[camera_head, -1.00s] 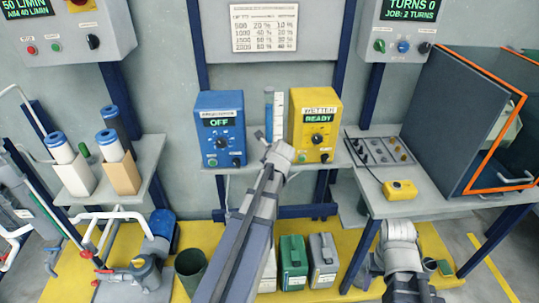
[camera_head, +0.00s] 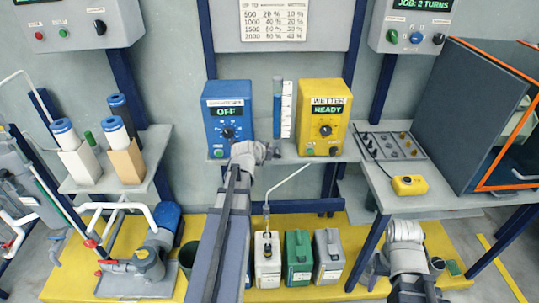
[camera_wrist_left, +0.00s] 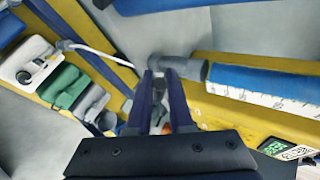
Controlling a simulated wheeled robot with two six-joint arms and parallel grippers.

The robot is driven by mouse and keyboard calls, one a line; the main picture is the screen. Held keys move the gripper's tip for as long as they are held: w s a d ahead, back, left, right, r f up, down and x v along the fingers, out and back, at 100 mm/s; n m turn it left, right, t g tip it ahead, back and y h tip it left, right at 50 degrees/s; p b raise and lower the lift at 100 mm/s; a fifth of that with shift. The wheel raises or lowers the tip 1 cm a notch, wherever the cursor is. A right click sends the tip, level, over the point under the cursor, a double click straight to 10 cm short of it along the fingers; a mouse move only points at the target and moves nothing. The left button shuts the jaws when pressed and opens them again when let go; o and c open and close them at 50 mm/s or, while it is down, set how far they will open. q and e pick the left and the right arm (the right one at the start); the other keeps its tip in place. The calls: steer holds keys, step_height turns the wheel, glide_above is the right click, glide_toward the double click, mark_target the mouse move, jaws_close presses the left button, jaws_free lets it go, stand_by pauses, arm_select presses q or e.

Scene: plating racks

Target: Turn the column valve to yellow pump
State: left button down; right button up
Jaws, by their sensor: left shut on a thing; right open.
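The column (camera_head: 278,105), a blue-filled tube beside a white scale, stands between the blue pump (camera_head: 227,118), which reads OFF, and the yellow pump (camera_head: 321,118), which reads WETTER READY. My left gripper (camera_head: 272,152) is at the column's foot. The left wrist view shows its two dark fingers (camera_wrist_left: 166,88) shut around a small grey part, the column valve (camera_wrist_left: 168,66), at the column's grey end fitting. The fingers hide most of the valve, and I cannot tell which pump it points to. My right gripper (camera_head: 416,290) is low at the front right, away from the column.
A white can (camera_head: 268,262) with a thin pipe, a green can (camera_head: 298,258) and a grey can (camera_head: 328,256) stand on the yellow platform below. A shelf with cartridges (camera_head: 125,150) is at left. A bench (camera_head: 415,200) with a yellow box (camera_head: 409,186) is at right.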

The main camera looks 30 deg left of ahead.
stand_by(0.4)
arm_select(q)
steer(key=c, duration=0.8)
jaws_free()
steer(key=shift+c, duration=0.2)
steer(key=a+p+v, duration=0.1)
steer(key=p+v, duration=0.3)
steer(key=v, duration=0.3)
steer(key=shift+s+d+r, duration=0.15)
steer(key=shift+s+d, duration=0.15)
steer(key=shift+d, duration=0.2)
